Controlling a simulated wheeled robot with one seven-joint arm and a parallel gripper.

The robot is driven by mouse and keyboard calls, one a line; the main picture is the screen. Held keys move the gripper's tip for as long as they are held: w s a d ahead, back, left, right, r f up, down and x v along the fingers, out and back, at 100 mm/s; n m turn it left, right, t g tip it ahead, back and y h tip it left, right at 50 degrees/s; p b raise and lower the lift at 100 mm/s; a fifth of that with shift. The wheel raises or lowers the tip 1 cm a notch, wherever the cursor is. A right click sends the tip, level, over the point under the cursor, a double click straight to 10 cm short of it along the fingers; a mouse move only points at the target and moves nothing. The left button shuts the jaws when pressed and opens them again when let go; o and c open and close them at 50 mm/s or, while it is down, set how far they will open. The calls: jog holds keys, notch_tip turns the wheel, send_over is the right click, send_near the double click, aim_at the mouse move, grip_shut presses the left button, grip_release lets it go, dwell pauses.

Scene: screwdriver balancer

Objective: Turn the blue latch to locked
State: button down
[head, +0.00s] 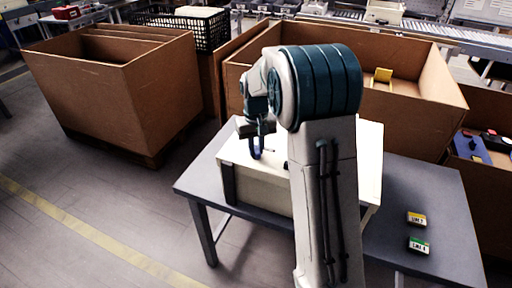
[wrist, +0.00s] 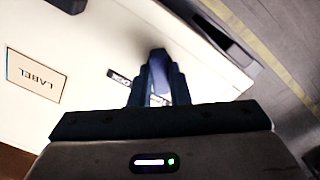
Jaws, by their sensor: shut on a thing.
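The blue latch (wrist: 158,56) shows at the fingertips of my gripper (wrist: 160,80) in the wrist view, on the face of a white case. The fingers are shut on the latch. In the head view my gripper (head: 257,152) is at the left part of the case (head: 370,150), partly hidden by my arm. I cannot tell from these frames which position the latch is in.
The case stands on a grey table (head: 440,205). Two small labelled blocks, yellow (head: 416,219) and green (head: 419,245), lie at its right. Large cardboard bins (head: 125,95) stand behind and left. A printed label (wrist: 36,76) is on the case. The floor at left is clear.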

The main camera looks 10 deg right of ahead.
jog(key=m, duration=0.4)
jog(key=shift+m, duration=1.8)
jog(key=c, duration=1.4)
grip_release()
jog(key=shift+o, duration=0.2)
jog(key=shift+r, duration=0.1)
notch_tip(320, 180, up, 14)
jog(key=shift+s, duration=0.1)
